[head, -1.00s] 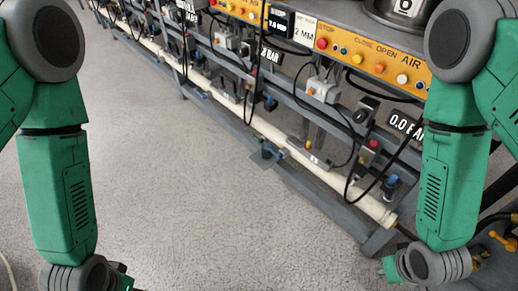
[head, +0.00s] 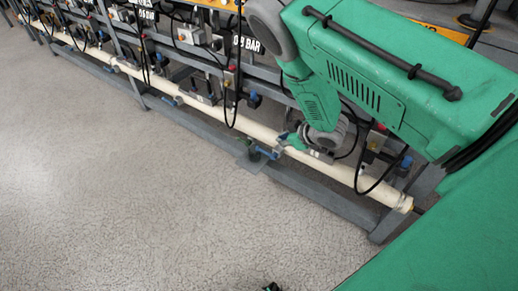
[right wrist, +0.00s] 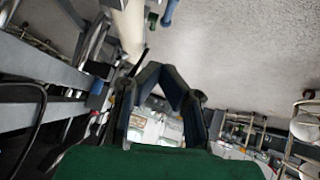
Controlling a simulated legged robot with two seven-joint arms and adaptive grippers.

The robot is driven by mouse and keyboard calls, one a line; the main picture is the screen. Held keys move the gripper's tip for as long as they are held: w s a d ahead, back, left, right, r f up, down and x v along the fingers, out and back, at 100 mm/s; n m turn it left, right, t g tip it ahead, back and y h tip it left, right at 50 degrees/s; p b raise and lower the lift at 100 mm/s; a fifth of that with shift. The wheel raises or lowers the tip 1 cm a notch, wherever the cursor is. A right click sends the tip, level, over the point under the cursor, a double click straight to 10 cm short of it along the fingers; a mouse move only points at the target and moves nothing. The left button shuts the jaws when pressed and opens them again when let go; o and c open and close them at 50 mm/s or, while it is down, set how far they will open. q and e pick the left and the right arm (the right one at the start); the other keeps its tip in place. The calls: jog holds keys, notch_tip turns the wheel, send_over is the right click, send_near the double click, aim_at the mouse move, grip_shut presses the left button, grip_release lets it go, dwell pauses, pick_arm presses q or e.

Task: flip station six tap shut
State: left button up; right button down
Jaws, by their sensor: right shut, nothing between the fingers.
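A long white pipe (head: 245,122) runs low along the bench frame, with blue-handled taps along it. One blue tap (head: 268,153) sits at the pipe's floor side, on a grey plate. My right gripper (head: 287,141) is at the pipe beside this tap; whether they touch is unclear. In the right wrist view its dark fingers (right wrist: 168,72) are together and empty, with the pipe (right wrist: 129,28) and a blue handle (right wrist: 168,12) beyond them. No station number is readable. A small dark tip (head: 272,287) at the bottom edge seems to be my left gripper, mostly cut off.
Another blue tap (head: 405,163) stands near the pipe's right end, and one (head: 253,100) is behind the pipe. Black hoses (head: 238,75) hang in front of the frame. A grey lower rail (head: 310,188) runs along the floor side. The floor (head: 130,190) at left is clear.

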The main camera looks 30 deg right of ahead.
jog(key=a, duration=0.1)
jog(key=b, duration=0.5)
send_over(265, 152)
notch_tip(265, 152, down, 8)
jog(key=r, duration=0.1)
jog(key=shift+s+f, duration=0.2)
jog(key=shift+f, duration=0.7)
jog(key=shift+w+a+f+b, duration=0.15)
jog(key=shift+a+f+b, duration=0.1)
jog(key=shift+f+b, duration=0.4)
jog(key=shift+d+f, duration=0.2)
jog(key=shift+d, duration=0.15)
pick_arm(q)
notch_tip(265, 152, down, 6)
jog(key=shift+a, duration=0.35)
